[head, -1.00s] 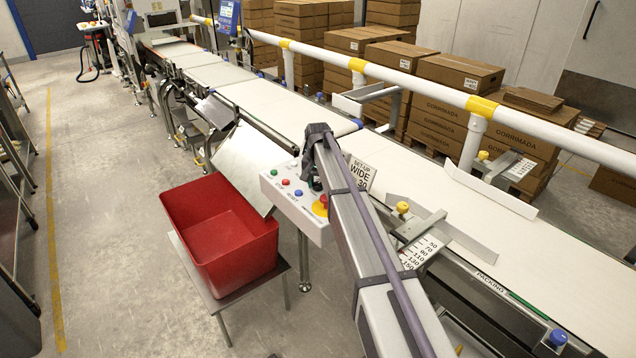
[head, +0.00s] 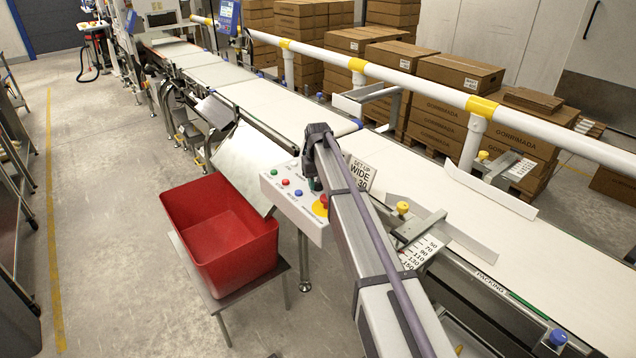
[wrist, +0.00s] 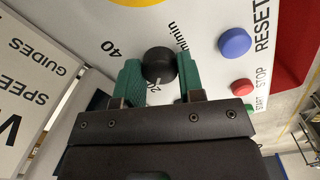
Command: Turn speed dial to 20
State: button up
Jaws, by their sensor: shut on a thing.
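The speed dial is a black round knob (wrist: 159,64) on the white control panel (wrist: 205,75), seen in the wrist view. My gripper (wrist: 158,72) has its two green fingers on either side of the knob, shut on it. Printed marks "40", "20" and "m/min" stand around the knob, with "20" just below it and partly hidden. I cannot make out a pointer on the knob.
Blue reset (wrist: 234,42), red stop (wrist: 242,88) and green start buttons sit close to my right finger. A sign reading "SET-UP WIDE 30" (head: 361,173) stands beside the panel. A red bin (head: 219,229) stands left of the panel, and the white belt (head: 420,185) runs behind.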

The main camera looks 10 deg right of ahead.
jog(key=o, duration=0.9)
jog(key=shift+r, duration=0.1)
notch_tip(320, 180, up, 10)
jog(key=p, duration=1)
jog(key=shift+r+p, duration=0.25)
jog(key=shift+p, duration=0.15)
jog(key=shift+m, duration=0.6)
jog(key=s, duration=3.9)
jog(key=shift+s, duration=0.3)
